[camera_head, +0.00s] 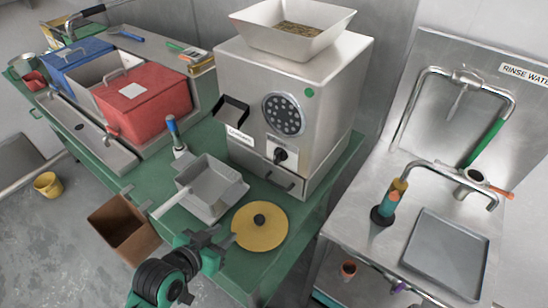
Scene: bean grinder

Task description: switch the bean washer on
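A steel box-shaped machine (310,88) stands on the green table, with a hopper (293,27) of brown beans on top. No label I can read names it as the bean washer. Its front has a round perforated plate (283,114), a green dot, and a dark knob (281,155) on a small plate. My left gripper (204,250) is at the bottom, low in front of the table edge, apart from the machine and knob. Its fingers are too dark and small to tell whether they are open. My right gripper is not in view.
A grey tray (212,190) and a yellow disc (259,226) with a dark knob lie before the machine. Red (143,104) and blue (76,62) lidded bins stand left. A brown open box (122,229) is below the table edge.

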